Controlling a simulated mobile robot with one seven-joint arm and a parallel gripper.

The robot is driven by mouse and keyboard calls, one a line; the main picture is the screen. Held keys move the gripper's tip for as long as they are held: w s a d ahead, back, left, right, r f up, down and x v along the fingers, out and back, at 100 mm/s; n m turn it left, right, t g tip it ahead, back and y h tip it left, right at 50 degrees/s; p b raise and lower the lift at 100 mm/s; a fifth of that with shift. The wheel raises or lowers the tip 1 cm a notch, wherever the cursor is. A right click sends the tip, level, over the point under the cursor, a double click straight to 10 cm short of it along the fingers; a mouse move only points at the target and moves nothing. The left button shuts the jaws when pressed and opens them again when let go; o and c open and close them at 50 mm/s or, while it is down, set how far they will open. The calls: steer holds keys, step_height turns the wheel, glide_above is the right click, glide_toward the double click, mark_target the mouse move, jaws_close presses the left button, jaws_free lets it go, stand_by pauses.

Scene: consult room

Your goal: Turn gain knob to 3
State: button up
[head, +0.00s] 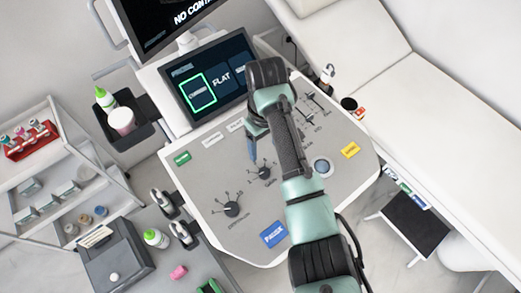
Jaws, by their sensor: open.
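The grey console panel (200,180) carries two black knobs with marks fanned around them. One knob (264,172) is near the panel's middle, close to my arm. The larger-looking knob (232,209) is lower left. The labels under both are too small to read, so I cannot tell which is the gain knob or their exact settings. My gripper (252,154) points down just above and left of the middle knob. It appears apart from the knob, though the height gap is unclear. Its jaws are open and look empty. My arm hides part of the panel to the right.
A touchscreen (211,80) stands behind the panel. Sliders (312,108), a round control (322,167), a yellow button (350,150), a blue button (273,234) and a green button (182,158) surround the knobs. Probes (182,232) hang at the left edge. A couch (440,110) is at right.

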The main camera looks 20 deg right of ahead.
mark_target(264, 172)
steer(key=f, duration=0.7)
steer(key=s+f, duration=0.1)
steer(key=f, duration=0.3)
steer(key=shift+w+f, duration=0.15)
steer(key=shift+f, duration=0.6)
jaws_close()
